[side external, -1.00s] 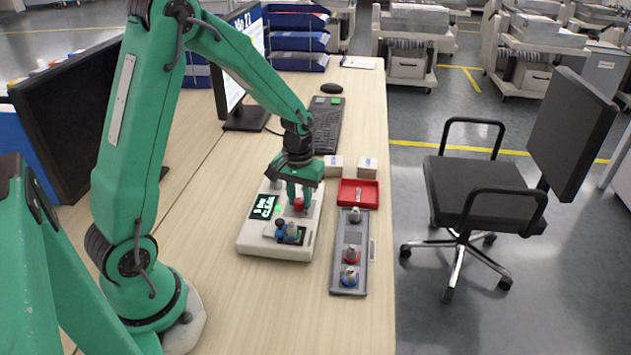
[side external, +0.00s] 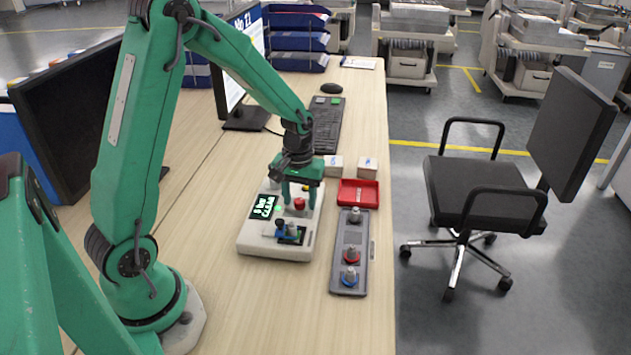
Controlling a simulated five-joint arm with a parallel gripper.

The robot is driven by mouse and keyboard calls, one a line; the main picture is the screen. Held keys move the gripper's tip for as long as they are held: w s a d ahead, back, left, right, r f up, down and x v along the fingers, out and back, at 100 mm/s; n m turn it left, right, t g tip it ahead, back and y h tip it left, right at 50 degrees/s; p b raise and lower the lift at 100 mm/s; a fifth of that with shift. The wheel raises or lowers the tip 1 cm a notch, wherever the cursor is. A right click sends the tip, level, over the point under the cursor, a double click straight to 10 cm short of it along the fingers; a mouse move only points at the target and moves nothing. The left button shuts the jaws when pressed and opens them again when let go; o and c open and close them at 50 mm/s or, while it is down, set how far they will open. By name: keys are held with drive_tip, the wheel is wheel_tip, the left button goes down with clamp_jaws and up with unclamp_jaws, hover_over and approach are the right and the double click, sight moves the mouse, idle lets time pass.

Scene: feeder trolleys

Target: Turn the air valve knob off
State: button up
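A white control box (side external: 250,240) sits on the desk with a dark display (side external: 264,206) showing green text. A red knob (side external: 299,204) is on its upper right part. A blue-topped fitting (side external: 280,226) and a grey one (side external: 291,230) stand on a dark plate near its front edge. I cannot tell for certain which of these is the air valve knob. My gripper (side external: 299,199) points down over the red knob, its two fingers apart to the left and right of it. The knob shows between them; I cannot tell whether either finger touches it.
A grey tray (side external: 347,222) with several fittings, grey, red and blue, lies right of the box. A red bin (side external: 357,194) and two small cartons (side external: 367,167) stand behind it. A keyboard (side external: 326,125) and monitor are farther back. The front desk area is clear.

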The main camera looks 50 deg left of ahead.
sight(299, 200)
drive_tip(key=shift+r, duration=3.9)
